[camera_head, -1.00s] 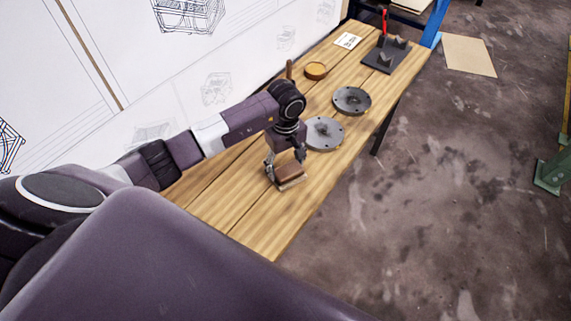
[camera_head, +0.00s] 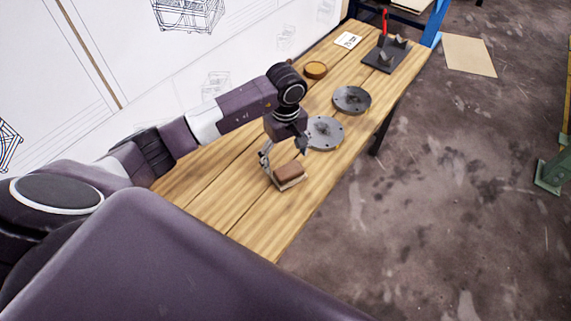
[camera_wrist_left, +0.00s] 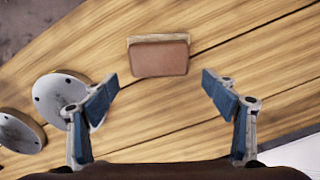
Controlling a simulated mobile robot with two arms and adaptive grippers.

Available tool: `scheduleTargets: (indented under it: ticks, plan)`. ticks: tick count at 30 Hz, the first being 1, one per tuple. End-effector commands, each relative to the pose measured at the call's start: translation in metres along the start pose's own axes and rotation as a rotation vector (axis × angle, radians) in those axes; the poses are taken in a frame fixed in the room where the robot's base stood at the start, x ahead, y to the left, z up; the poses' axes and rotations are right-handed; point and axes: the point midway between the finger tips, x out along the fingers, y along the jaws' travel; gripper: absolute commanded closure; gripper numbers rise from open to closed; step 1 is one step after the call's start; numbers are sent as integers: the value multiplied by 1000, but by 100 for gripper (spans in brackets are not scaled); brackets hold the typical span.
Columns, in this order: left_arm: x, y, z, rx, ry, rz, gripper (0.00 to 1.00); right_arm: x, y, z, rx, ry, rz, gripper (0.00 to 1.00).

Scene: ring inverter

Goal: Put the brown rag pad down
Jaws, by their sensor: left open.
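The brown rag pad (camera_head: 289,171) lies on the wooden table near its front edge, on top of a thin lighter piece. It also shows in the left wrist view (camera_wrist_left: 160,58), flat on the planks, beyond and between the fingertips. My left gripper (camera_head: 283,152) is just above and behind the pad in the head view. In the left wrist view its two blue-padded fingers (camera_wrist_left: 163,88) are spread wide and nothing is between them. The pad is apart from both fingers. My right gripper is not in view.
Two grey flanged discs (camera_head: 324,133) (camera_head: 351,100) lie on the table beyond my gripper. Farther back are a round amber dish (camera_head: 315,70), a white card (camera_head: 347,40) and a dark stand (camera_head: 386,56). The table (camera_head: 240,215) is bare in front of the pad.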

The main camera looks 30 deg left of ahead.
Motion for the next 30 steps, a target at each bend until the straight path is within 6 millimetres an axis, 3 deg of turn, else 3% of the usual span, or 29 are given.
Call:
scheduleTargets:
  ticks: [6, 12, 30]
  plan:
    - [-48, 1, -1, 1, 4, 5, 21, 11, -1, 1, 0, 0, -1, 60]
    - [-75, 1, 0, 0, 1, 2, 21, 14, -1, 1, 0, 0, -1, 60]
    - [-82, 0, 0, -1, 0, 0, 21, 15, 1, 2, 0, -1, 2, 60]
